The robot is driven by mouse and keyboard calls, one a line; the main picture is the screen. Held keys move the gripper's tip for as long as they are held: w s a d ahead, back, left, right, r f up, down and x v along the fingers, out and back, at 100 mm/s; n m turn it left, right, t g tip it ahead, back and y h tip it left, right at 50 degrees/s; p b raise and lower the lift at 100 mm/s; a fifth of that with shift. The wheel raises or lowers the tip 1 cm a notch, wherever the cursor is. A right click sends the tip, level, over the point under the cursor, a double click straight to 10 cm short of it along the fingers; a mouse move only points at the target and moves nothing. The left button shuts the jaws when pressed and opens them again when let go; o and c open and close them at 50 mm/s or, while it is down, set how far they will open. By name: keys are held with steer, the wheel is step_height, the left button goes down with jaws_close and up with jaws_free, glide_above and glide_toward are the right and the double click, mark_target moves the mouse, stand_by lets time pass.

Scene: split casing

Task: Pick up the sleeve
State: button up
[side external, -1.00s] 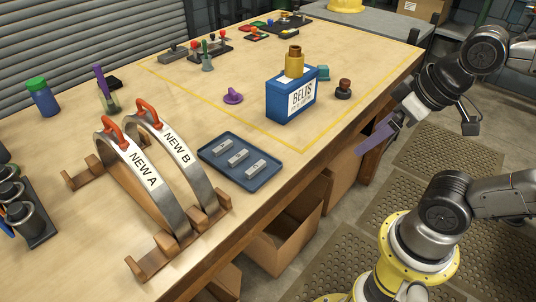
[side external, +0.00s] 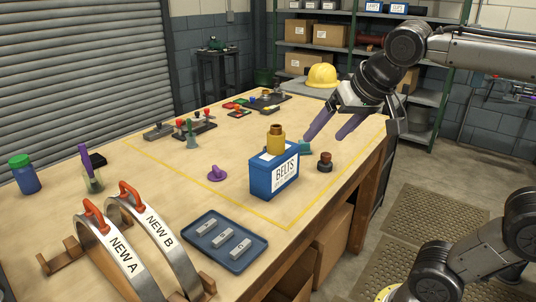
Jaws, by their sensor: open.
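The sleeve looks to be the brass-coloured stepped cylinder (side external: 276,139). It stands upright on top of the blue box labelled BELTS (side external: 274,171). My gripper (side external: 324,137) is open, with its two purple fingers apart and nothing between them. It hangs over the right part of the table, to the right of the sleeve and apart from it. Its fingertips point down and to the left.
A teal block (side external: 305,147) and a dark brown knob (side external: 325,162) are near my gripper. A purple piece (side external: 217,174) lies left of the box. A blue tray (side external: 226,241) with metal bars and the NEW A and NEW B half rings (side external: 122,260) are in front.

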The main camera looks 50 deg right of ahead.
steer(key=w+d+m+g+h, duration=0.1)
steer(key=w+d+m+h, duration=0.15)
steer(key=w+d, duration=0.65)
steer(key=w+d+m+g+h, duration=0.1)
steer(key=w+d+m, duration=0.25)
steer(key=w, duration=1.15)
steer(key=w+d+f, duration=0.2)
steer(key=d+f, duration=0.1)
steer(key=f, duration=0.4)
steer(key=w+d+f+g, duration=0.1)
steer(key=w+d+f, duration=0.2)
steer(key=f, duration=0.4)
steer(key=w+d+f+m+g, duration=0.1)
steer(key=w+d+f, duration=0.2)
steer(key=f, duration=0.4)
steer(key=shift+w+d, duration=0.25)
steer(key=shift+d, duration=0.45)
steer(key=shift+w+x, duration=0.1)
steer(key=shift+x, duration=1.45)
steer(key=shift+w+x, duration=0.15)
steer(key=shift+x, duration=1.4)
steer(key=shift+c, duration=0.3)
jaws_close()
